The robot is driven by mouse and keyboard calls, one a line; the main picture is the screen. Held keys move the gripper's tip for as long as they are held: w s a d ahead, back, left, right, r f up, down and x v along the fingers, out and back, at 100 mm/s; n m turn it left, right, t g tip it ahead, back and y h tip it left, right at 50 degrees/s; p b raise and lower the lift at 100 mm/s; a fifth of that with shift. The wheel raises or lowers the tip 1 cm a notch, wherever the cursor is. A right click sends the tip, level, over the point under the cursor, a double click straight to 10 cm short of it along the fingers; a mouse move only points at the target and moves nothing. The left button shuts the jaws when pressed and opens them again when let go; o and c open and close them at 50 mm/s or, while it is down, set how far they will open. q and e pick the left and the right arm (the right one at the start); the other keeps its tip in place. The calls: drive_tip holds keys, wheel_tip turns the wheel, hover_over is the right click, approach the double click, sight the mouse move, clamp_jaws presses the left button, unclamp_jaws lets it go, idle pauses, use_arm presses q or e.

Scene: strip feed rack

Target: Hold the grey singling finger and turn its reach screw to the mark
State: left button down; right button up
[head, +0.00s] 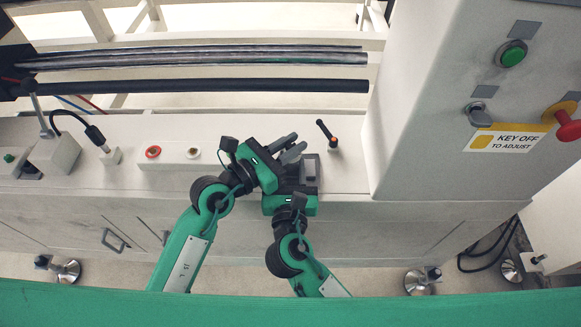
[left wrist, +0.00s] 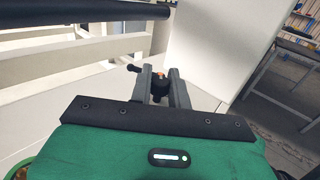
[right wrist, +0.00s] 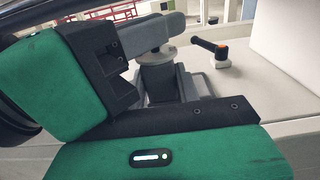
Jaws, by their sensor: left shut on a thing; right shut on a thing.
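The singling finger (right wrist: 158,84), a dark grey block, stands between the fingers of my right gripper (right wrist: 165,88) in the right wrist view. My right gripper is shut on it. A pale round collar, seemingly part of the reach screw (right wrist: 157,56), shows above the block. My left gripper (head: 298,146) comes in from the left above the block, its grey fingers lying over the screw top. It is shut on what appears to be the screw's head, mostly hidden; a dark piece shows between its fingers (left wrist: 161,92) in the left wrist view. The mark cannot be made out.
A black lever with an orange hub (head: 333,143) stands just right of the grippers. A tall cabinet (head: 415,100) with a "key off to adjust" label rises farther right. Dark rails (head: 200,86) run behind. A low box with red and white buttons (head: 170,155) lies left.

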sight(287, 148)
use_arm(q)
drive_tip(key=c, duration=1.3)
unclamp_jaws()
drive_tip(key=shift+c, duration=0.2)
drive_tip(key=shift+v, duration=3)
